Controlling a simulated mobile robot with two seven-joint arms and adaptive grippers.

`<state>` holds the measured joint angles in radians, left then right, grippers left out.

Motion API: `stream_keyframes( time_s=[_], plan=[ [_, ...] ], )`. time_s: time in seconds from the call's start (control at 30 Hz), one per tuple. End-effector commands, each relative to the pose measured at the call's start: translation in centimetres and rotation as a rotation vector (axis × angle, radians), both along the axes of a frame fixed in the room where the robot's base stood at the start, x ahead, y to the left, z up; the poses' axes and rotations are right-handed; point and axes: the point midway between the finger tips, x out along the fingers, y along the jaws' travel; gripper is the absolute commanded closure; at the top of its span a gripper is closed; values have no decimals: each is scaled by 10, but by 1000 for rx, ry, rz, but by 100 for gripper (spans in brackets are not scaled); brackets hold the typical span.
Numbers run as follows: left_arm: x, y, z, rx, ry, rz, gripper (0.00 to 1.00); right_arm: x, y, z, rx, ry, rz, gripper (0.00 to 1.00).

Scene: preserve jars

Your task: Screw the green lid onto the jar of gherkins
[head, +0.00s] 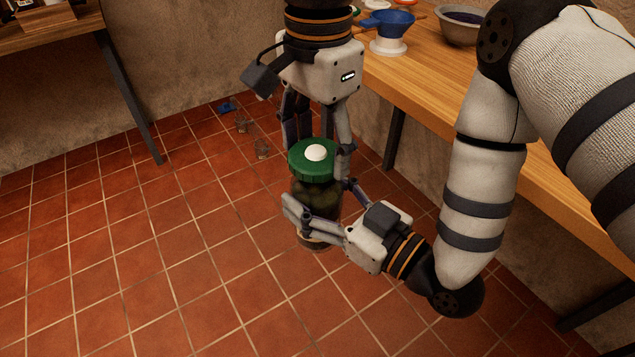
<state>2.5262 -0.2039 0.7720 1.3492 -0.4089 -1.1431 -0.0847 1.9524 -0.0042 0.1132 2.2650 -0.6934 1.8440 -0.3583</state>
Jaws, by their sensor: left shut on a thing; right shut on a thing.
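The jar of gherkins (326,196) is upright in mid-air above the tiled floor, with dark green contents behind glass. The green lid (301,164), with a white round spot on top, sits over the jar's mouth; I cannot tell how far it is threaded. My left gripper (317,146) comes down from above and is shut on the lid, its fingers at the lid's sides. My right gripper (318,210) reaches in from the right and is shut around the jar's body, hiding part of it.
A wooden counter (440,88) runs along the right wall, with a blue funnel-like item (388,20) and a grey bowl (461,22) at its far end. Another table (60,38) stands at upper left. Small items, one blue (227,106), lie on the floor.

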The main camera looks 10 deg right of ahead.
Motion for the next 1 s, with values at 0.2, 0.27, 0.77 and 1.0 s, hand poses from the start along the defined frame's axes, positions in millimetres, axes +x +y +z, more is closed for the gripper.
stream_keyframes(
  time_s=[0.2, 0.27, 0.77, 1.0],
  plan=[
    [0, 0, 1, -1, -1, -1, 61, 1, 0, 3, 4, -7, 0, 98],
    [0, 0, 1, -1, -1, -1, 61, 1, 0, 3, 4, -7, 0, 98],
    [-1, -1, -18, -1, 0, -2, 61, 1, 0, 3, 4, -7, 0, 98],
    [0, -1, -18, -1, 0, -2, 61, 1, 0, 3, 4, -7, 0, 98]
  ],
)
